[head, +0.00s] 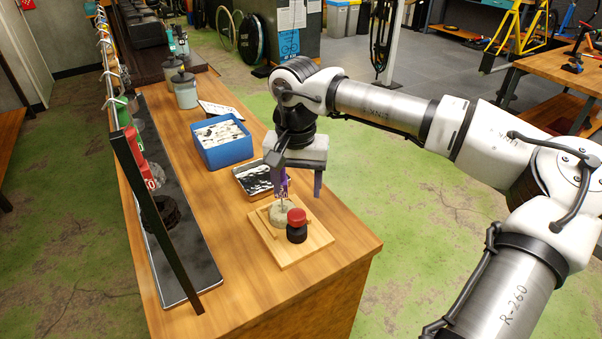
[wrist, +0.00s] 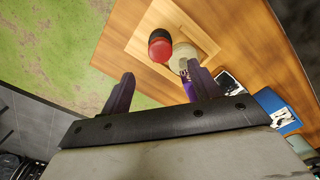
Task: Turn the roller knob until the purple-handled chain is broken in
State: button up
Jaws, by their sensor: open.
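The roller knob (head: 296,216), red on top and black below, stands at the right of a wooden board on the bench. It also shows in the wrist view (wrist: 160,46), beyond my fingertips. A pale round roller (head: 279,214) sits beside it on the board. A purple handle (head: 281,184) stands above the roller, with a bit of chain below it. In the wrist view the purple handle (wrist: 187,88) is close to my right-hand finger; I cannot tell whether they touch. My gripper (head: 298,191) is open above the board, with nothing visibly clamped between its fingers.
A blue bin (head: 225,153) with pale contents and grey jars (head: 186,94) stand farther back. A dark rack post (head: 160,232) rises at left. The bench's front right corner is clear.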

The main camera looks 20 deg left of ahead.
aim_at(297, 213)
jog(key=shift+s+f+b, duration=0.1)
jog(key=shift+f+b, duration=0.35)
jog(key=shift+f, duration=0.3)
notch_tip(297, 213, down, 8)
jog(key=b, duration=0.6)
jog(key=shift+f, duration=0.15)
